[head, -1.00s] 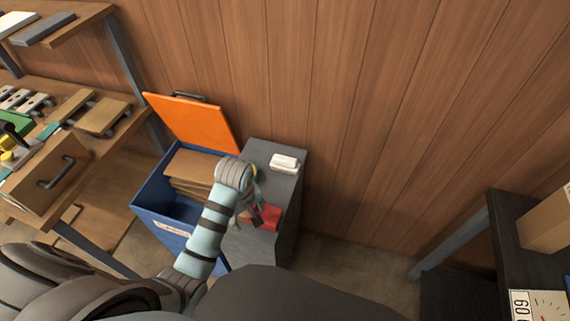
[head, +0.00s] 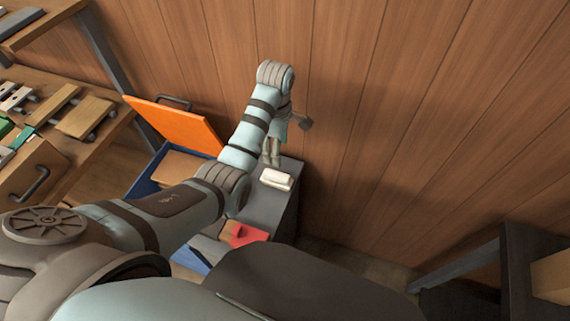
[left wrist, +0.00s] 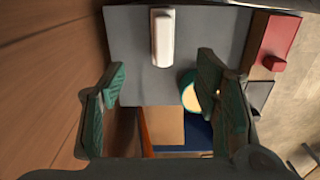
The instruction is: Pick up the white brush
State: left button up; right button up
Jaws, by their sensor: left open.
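The white brush (head: 277,179) lies on the grey cabinet top (head: 262,208), near the wall-side edge. In the left wrist view the brush (left wrist: 163,36) lies lengthwise at the upper middle, seen from above. My left gripper (head: 271,157) is beside the brush on its far side in the head view, pointing down at the cabinet. In the left wrist view its fingers (left wrist: 161,70) are spread wide with nothing between them, one to each side of the brush's line. The brush is clear of both fingers. My right gripper is out of view.
A round green item with a cream middle (left wrist: 192,92) is close to one finger. A blue bin (head: 143,186) with a raised orange lid (head: 178,122) adjoins the cabinet. The wooden wall (head: 345,110) is close behind.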

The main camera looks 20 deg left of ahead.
aim_at(276, 174)
pick_arm(q)
jog(key=f, duration=0.2)
jog(key=f+b, duration=0.1)
jog(key=f, duration=0.2)
jog(key=f+b, duration=0.1)
jog(key=f, duration=0.2)
jog(key=shift+s, duration=0.35)
jog(key=f, duration=0.2)
jog(key=f+b, duration=0.1)
jog(key=f, duration=0.1)
jog(key=f+b, duration=0.1)
jog(key=f, duration=0.1)
jog(key=shift+a+f, duration=0.1)
jog(key=shift+a, duration=0.15)
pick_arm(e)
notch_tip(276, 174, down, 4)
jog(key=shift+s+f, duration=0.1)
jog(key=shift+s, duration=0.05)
pick_arm(q)
jog(key=c, duration=1.2)
